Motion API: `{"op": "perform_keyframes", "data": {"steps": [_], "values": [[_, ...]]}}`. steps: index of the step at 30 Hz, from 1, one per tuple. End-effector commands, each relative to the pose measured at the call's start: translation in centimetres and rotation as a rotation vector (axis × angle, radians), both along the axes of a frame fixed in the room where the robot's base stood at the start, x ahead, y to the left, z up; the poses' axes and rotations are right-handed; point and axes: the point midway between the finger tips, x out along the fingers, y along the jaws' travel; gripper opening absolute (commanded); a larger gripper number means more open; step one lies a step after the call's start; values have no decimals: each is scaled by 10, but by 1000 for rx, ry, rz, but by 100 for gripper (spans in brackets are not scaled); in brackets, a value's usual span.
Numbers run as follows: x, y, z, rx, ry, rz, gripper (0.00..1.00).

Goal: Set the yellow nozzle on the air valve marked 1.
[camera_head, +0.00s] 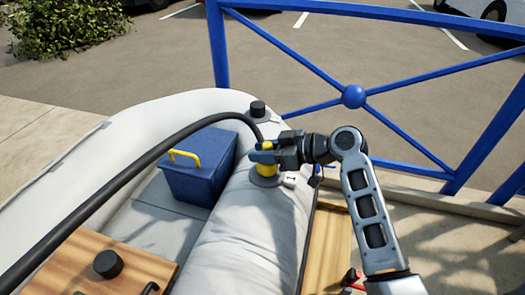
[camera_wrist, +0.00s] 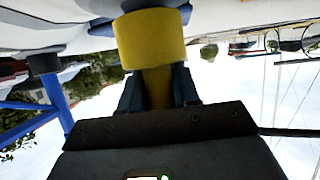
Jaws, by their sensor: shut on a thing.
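The yellow nozzle (camera_head: 266,168) is upright at the end of a thick black hose (camera_head: 130,165). My gripper (camera_head: 266,153) is shut on the nozzle's upper part, reaching in from the right. The nozzle's lower end is at a grey round valve (camera_head: 262,182) on the inflatable tube, beside a small white tag (camera_head: 291,180) that seems to read 1. In the wrist view the yellow nozzle (camera_wrist: 150,42) stands between my two fingers, its wide end against or very near the grey valve (camera_wrist: 95,7). I cannot tell whether it is fully seated.
A blue box (camera_head: 200,170) with a yellow handle stands inside the boat, left of the nozzle. A black cap (camera_head: 257,108) sits on the tube farther back. A blue railing (camera_head: 300,105) runs behind. Wooden boards (camera_head: 115,268) lie at the front left.

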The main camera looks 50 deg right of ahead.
Motion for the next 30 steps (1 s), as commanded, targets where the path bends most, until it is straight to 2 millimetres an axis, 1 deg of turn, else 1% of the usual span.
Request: {"op": "perform_keyframes", "data": {"steps": [17,30], "values": [[0,0,0,0,0,0,1],[0,0,-8,0,0,1,1]]}}
